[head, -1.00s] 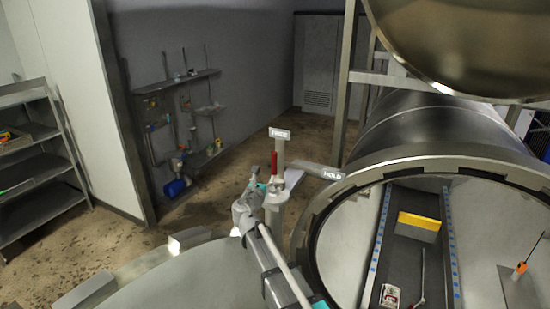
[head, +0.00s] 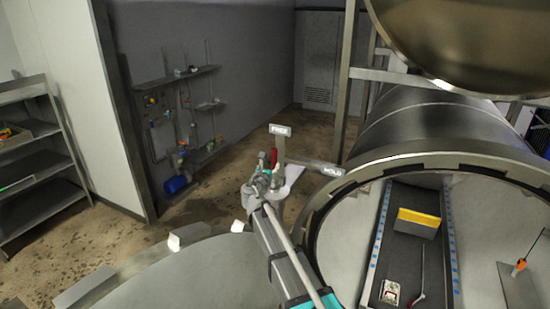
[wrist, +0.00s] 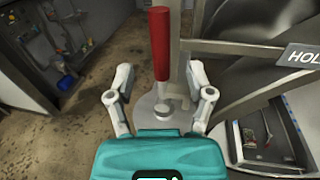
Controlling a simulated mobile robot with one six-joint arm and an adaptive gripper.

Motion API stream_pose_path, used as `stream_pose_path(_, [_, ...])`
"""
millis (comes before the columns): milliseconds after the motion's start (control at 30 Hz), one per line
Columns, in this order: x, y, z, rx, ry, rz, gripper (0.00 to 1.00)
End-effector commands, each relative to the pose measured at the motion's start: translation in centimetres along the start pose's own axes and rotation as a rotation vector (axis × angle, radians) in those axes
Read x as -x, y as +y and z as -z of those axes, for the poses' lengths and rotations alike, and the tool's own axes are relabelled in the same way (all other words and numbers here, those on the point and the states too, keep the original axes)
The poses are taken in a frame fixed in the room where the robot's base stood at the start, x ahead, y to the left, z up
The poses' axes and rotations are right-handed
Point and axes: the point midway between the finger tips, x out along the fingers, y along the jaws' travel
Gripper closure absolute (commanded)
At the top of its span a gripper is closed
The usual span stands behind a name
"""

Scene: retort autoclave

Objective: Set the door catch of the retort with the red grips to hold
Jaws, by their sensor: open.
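The door catch is a lever with a red grip (head: 274,157) on a pale round base beside the retort mouth. The lever stands upright, below the FREE plate (head: 280,130). The HOLD plate (head: 328,169) is on an arm to its right. In the wrist view the red grip (wrist: 160,45) is upright in the middle, and the HOLD plate (wrist: 304,56) is at the right edge. My gripper (wrist: 160,78) is open, one finger on each side of the lever's line. Contact cannot be told. In the head view my gripper (head: 262,182) partly hides the lever and base.
The open retort (head: 420,160) is at right, its round door raised above. Inside, a yellow-topped block (head: 418,220) and small items lie on a dark track. A pale round surface (head: 190,275) fills the front left. Shelves (head: 35,150) stand far left.

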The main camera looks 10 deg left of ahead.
Motion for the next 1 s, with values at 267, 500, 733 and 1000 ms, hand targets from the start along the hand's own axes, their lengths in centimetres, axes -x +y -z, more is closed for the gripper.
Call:
stream_pose_path(267, [-4.5, 0.1, 0.0, 0.0, 0.0, 0.001, 0.32])
stream_pose_path(500, [-6.7, 0.0, 0.0, 0.0, 0.0, 0.001, 0.32])
stream_pose_path(733, [-7.3, -0.1, 0.0, 0.0, 0.0, 0.0, 0.32])
stream_pose_path(1000, [-7.2, -0.1, 0.0, 0.0, 0.0, 0.0, 0.39])
